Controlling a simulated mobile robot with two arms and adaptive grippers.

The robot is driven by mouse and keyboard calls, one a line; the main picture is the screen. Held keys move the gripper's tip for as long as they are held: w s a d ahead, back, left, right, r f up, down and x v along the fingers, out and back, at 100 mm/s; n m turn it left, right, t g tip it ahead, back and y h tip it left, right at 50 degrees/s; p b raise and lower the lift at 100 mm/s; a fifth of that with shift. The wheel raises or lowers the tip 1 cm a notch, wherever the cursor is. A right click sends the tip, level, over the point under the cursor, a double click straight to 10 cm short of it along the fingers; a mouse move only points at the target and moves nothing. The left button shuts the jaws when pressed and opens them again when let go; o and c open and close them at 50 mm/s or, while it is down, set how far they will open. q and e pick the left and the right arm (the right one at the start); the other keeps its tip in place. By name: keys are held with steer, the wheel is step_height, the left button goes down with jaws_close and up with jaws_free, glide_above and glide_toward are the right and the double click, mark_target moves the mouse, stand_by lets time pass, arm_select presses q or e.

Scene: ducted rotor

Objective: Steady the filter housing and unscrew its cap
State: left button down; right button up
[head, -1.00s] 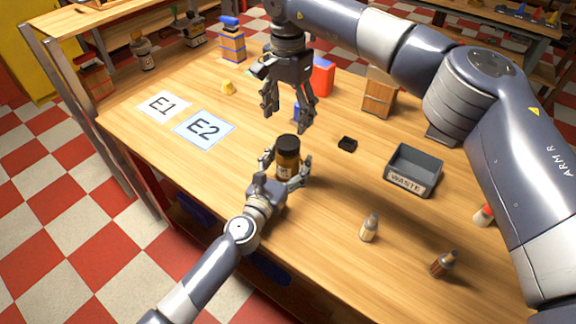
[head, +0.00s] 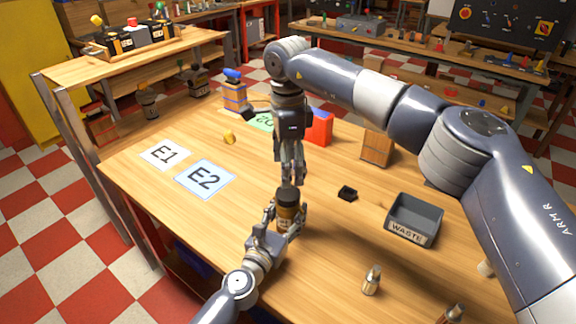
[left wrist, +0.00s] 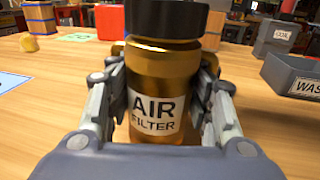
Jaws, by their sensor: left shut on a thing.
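The filter housing is an amber bottle labelled AIR FILTER, upright on the wooden table in the head view (head: 287,214) and the left wrist view (left wrist: 160,85). Its black cap (head: 288,194) is on top; the cap also shows in the left wrist view (left wrist: 166,18), cut by the upper edge. My left gripper (head: 290,220) is shut on the housing, with a finger on each side of its body. My right gripper (head: 292,181) points down directly above the cap. No right finger shows on the visible side of the cap, and its finger gap is unclear.
Small bottles (head: 371,280) stand near the front edge. Cards E1 (head: 164,154) and E2 (head: 205,178) lie on clear table to the left. A red box (head: 320,128) stands behind.

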mark_target(288, 192)
steer(key=m, duration=0.3)
steer(key=shift+m, duration=0.4)
steer(key=m, duration=1.2)
steer(key=shift+m, duration=0.3)
steer(key=m, duration=1)
steer(key=shift+m, duration=0.4)
steer(key=m, duration=0.4)
arm_select(q)
steer(key=shift+f, duration=0.1)
arm_select(e)
steer(key=shift+f+m, duration=0.4)
steer(key=shift+m, duration=0.1)
step_height(288, 192, down, 7)
steer(key=shift+f, duration=0.15)
